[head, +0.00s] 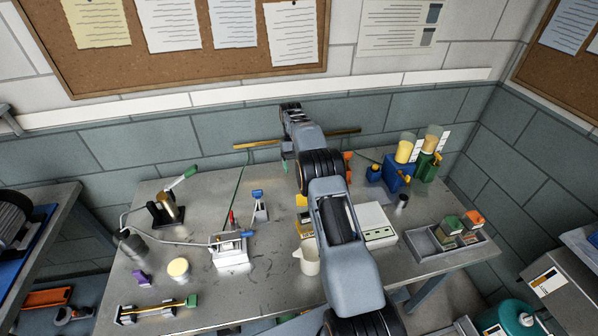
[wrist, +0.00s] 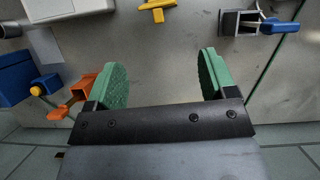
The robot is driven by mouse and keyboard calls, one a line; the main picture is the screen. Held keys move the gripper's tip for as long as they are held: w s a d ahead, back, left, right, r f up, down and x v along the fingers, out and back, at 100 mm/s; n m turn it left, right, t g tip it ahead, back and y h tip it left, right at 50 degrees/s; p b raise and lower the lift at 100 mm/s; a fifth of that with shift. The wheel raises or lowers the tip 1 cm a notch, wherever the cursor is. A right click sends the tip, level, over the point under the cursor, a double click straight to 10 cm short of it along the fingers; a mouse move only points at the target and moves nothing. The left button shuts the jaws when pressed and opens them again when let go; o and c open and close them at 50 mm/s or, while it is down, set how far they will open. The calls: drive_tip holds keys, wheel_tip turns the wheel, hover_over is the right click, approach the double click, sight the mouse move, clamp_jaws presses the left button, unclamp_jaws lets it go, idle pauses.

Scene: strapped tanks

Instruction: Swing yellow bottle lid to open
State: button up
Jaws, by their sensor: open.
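My gripper (wrist: 162,70) is open and empty, its two green-padded fingers spread over bare bench in the wrist view. In the head view it is mostly hidden behind my arm. A yellow item (wrist: 155,8) is cut off by the top edge of the wrist view, ahead of the fingers and apart from them. In the head view a yellow item (head: 303,222) stands beside my arm, partly hidden by it. I cannot tell for sure whether this is the bottle, or how its lid stands.
An orange item (wrist: 76,92) lies near the left finger, with a blue box (wrist: 16,78) beyond it. A white box (head: 374,226) stands right of my arm. A blue-handled clamp (head: 259,204) stands to its left. A white jug (head: 308,258) stands close by my arm.

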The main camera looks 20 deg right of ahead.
drive_tip(key=shift+w+r, duration=0.35)
drive_tip(key=shift+r, duration=0.3)
drive_tip(key=shift+s, duration=0.1)
idle(0.4)
